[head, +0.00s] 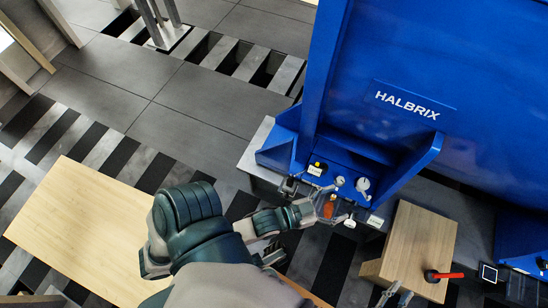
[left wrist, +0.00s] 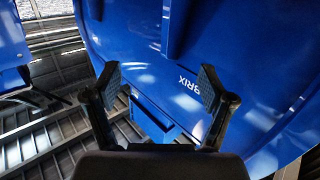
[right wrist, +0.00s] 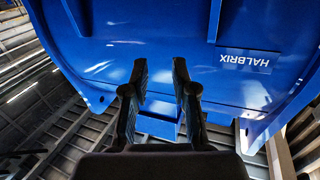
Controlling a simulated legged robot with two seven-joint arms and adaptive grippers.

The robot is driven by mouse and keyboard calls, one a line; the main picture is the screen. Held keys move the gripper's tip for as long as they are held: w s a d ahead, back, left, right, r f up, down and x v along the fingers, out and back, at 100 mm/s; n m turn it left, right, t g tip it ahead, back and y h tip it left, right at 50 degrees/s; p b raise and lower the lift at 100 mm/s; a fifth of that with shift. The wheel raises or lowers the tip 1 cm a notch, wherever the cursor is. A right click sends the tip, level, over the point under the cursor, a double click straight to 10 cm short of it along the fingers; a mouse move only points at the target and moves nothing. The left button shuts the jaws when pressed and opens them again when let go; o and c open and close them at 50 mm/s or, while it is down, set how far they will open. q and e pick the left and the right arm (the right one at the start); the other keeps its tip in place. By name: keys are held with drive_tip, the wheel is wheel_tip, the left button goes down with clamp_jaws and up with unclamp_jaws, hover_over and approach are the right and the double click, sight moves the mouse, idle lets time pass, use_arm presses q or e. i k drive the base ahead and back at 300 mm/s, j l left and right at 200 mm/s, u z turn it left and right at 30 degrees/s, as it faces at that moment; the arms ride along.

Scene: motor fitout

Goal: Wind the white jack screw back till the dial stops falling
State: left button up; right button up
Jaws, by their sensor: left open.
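The white jack screw appears to be the white knob (head: 363,185) on the blue motor's foot (head: 345,163). A small round pale part just left of it looks like the dial (head: 340,181); its reading is too small to tell. My left gripper (head: 334,203) is open, just in front of and below these parts, apart from the white knob as far as I can tell. In the left wrist view its fingers (left wrist: 160,88) are spread and empty. My right gripper (head: 393,296) is low at the bottom edge. In the right wrist view its fingers (right wrist: 160,78) are partly apart with nothing between them.
A yellow-and-black knob (head: 317,165) and an orange part (head: 329,207) are close to my left gripper. The blue HALBRIX motor (head: 400,75) rises behind. A wooden block (head: 418,240) stands right, with a red-handled tool (head: 444,275) and small display (head: 489,273) nearby.

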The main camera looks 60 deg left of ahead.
sight(363, 184)
drive_tip(key=k+l+u, duration=0.15)
drive_tip(key=u, duration=0.75)
drive_tip(key=k+l, duration=0.15)
drive_tip(key=k, duration=0.25)
drive_tip(key=k+l, duration=0.2)
drive_tip(key=k, duration=0.25)
